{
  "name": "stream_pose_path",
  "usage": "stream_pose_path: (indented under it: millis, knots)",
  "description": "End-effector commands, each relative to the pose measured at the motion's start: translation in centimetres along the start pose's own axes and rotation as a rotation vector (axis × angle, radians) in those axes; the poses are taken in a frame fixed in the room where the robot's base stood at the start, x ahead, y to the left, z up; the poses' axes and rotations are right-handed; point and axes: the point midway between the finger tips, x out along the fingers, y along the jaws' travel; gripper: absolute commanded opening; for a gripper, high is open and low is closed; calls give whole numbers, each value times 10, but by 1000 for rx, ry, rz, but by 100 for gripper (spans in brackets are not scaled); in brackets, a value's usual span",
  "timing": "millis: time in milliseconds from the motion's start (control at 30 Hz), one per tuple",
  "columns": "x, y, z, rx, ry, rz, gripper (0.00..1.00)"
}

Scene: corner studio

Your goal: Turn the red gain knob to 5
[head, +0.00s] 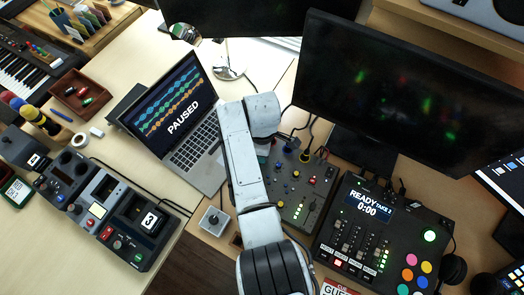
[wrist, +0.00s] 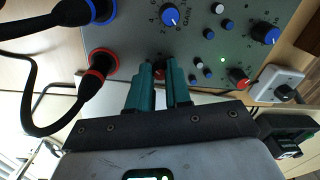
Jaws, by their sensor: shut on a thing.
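The grey mixer panel (wrist: 130,30) fills the top of the wrist view, and its right part shows beside my arm in the head view (head: 306,205). The red gain knob (wrist: 160,73) sits between the teal fingertips of my gripper (wrist: 160,70), which is shut on it. The fingers hide most of the knob, so I cannot read its pointer or setting. A blue knob (wrist: 170,16) with a printed number scale and GAIN label is just above it. Another red knob (wrist: 239,77) is to the right, apart from the gripper. My arm hides the gripper in the head view.
Two plugs, one blue-ringed (wrist: 95,10) and one red-ringed (wrist: 98,68), with black cables stand left of the fingers. A small box with a knob (head: 214,220), a laptop (head: 182,110), a monitor (head: 400,85) and a pad controller (head: 372,240) surround the mixer.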

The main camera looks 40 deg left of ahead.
Motion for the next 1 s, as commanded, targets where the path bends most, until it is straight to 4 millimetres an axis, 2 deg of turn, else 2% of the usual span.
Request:
stream_pose_path:
  millis: [600,1000]
  knots:
    - [-2,1,-3,-532,-27,4,0]
    - [-2,0,-4,-685,-35,3,0]
